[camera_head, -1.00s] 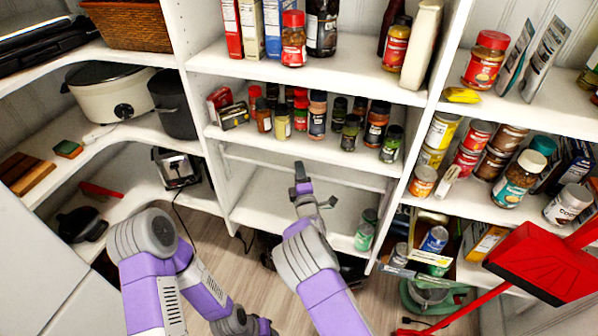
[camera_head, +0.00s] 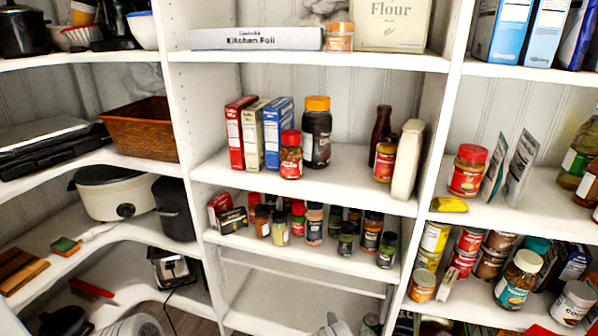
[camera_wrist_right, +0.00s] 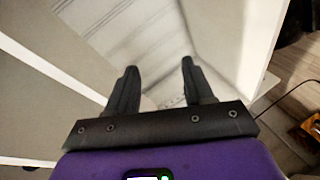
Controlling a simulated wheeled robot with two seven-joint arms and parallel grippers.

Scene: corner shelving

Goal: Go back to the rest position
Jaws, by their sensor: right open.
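My right gripper (camera_wrist_right: 158,88) shows in the right wrist view with its two dark fingers apart and nothing between them. It points toward white shelf panels. In the head view only a grey part of my right arm's end (camera_head: 335,326) shows at the bottom edge, in front of the low shelf; its fingers cannot be made out there. Grey ridged casing of my left arm (camera_head: 130,326) shows at the bottom left. My left gripper is out of view.
White corner shelves fill the view. The middle shelf holds boxes (camera_head: 265,133) and jars (camera_head: 316,134); several spice jars (camera_head: 313,224) stand below. A slow cooker (camera_head: 116,192) and basket (camera_head: 140,135) are at left. The low middle shelf (camera_head: 285,300) looks bare. Cans (camera_head: 436,236) stand at right.

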